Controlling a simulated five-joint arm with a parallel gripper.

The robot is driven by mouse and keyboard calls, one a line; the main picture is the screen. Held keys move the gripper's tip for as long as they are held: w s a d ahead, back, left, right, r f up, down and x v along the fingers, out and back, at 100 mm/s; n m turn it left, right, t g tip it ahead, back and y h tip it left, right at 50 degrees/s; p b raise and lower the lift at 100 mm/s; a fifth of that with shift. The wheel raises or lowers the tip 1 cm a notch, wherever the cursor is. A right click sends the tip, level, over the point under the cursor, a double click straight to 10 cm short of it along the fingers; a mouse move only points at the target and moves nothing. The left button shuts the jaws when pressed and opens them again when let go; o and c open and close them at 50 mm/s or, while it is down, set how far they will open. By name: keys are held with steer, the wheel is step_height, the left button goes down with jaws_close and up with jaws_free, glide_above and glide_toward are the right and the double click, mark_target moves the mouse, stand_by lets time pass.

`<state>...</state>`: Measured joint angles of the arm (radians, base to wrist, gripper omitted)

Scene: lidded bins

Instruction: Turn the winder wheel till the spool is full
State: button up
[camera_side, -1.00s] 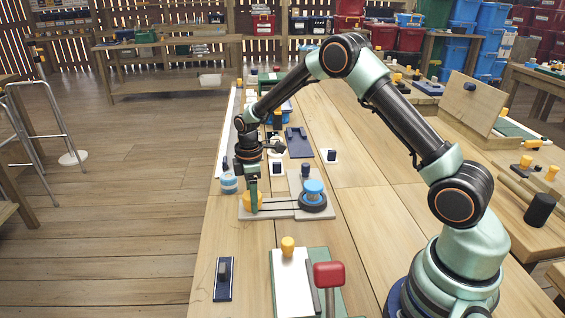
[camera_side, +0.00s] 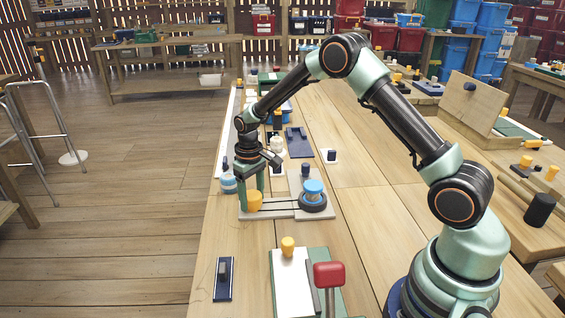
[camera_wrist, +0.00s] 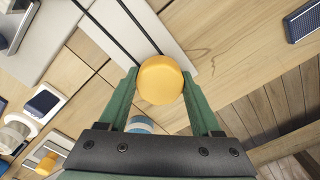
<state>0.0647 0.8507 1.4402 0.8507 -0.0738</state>
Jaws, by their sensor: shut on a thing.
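The winder has a pale base board (camera_side: 283,213) on the bench. A yellow round knob (camera_side: 254,202), seemingly the winder wheel, stands at its left end. Two dark belt lines run from it to a dark round wheel at the right end, which carries a blue-topped spool (camera_side: 313,189). How full the spool is cannot be made out. My gripper (camera_side: 252,191) points down over the left end, with its green fingers on both sides of the yellow knob, shut on it. The wrist view shows the knob (camera_wrist: 160,80) between the fingertips.
A blue and white round item (camera_side: 228,184) stands just left of the winder. A dark blue plate (camera_side: 299,143) lies behind it. In front are a dark switch block (camera_side: 223,279) and a board with a yellow knob (camera_side: 288,246) and red-topped lever (camera_side: 328,275). Bench right of the spool is clear.

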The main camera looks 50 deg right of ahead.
mark_target(252, 194)
steer(key=m, duration=0.4)
steer(key=shift+r, duration=0.1)
steer(key=shift+m, duration=1.8)
steer(key=o, duration=1.4)
steer(key=shift+c, duration=0.2)
step_height(252, 194, up, 12)
steer(key=shift+r, duration=0.1)
